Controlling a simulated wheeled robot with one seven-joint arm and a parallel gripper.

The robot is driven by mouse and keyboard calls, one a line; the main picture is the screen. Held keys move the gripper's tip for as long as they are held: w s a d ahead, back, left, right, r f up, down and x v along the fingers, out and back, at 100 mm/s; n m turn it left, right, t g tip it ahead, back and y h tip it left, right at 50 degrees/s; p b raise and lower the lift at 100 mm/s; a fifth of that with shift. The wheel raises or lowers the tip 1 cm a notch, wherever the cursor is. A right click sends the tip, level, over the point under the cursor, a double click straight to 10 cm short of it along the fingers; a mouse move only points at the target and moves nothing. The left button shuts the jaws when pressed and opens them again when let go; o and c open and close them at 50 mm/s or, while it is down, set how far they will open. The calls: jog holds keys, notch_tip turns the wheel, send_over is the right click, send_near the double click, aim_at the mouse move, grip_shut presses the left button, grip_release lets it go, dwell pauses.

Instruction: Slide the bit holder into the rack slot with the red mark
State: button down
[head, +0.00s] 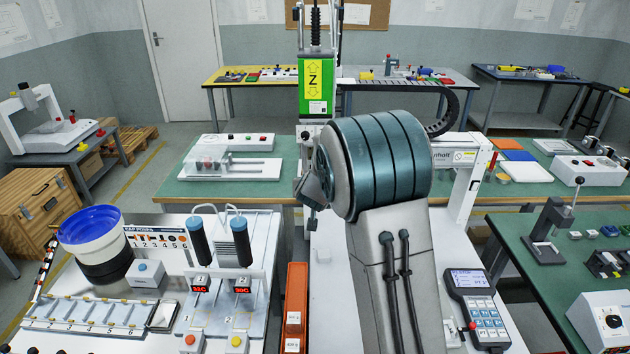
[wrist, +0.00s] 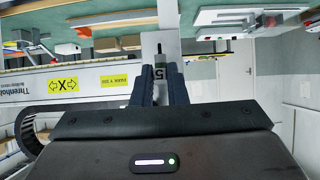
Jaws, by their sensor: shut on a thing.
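In the wrist view my gripper (wrist: 161,78) is shut, its two dark fingers on either side of a small grey bit holder (wrist: 160,70) marked "5". A thin dark tip sticks out beyond the holder's far end. In the head view my arm covers the middle of the bench, and the gripper and holder are hidden. I cannot make out the rack or a red-marked slot in either view.
A green Z-axis gantry head (head: 314,88) hangs behind my arm. Two dark screwdrivers (head: 241,246) stand left of it, near an orange-red box (head: 296,310). A keypad pendant (head: 474,308) lies at right. A numbered tray (head: 75,314) and a blue-topped bowl (head: 93,235) are at left.

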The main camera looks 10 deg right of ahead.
jog(key=shift+s+a, duration=0.25)
jog(key=shift+s, duration=0.9)
jog(key=shift+s+a, duration=0.25)
jog(key=shift+s, duration=0.9)
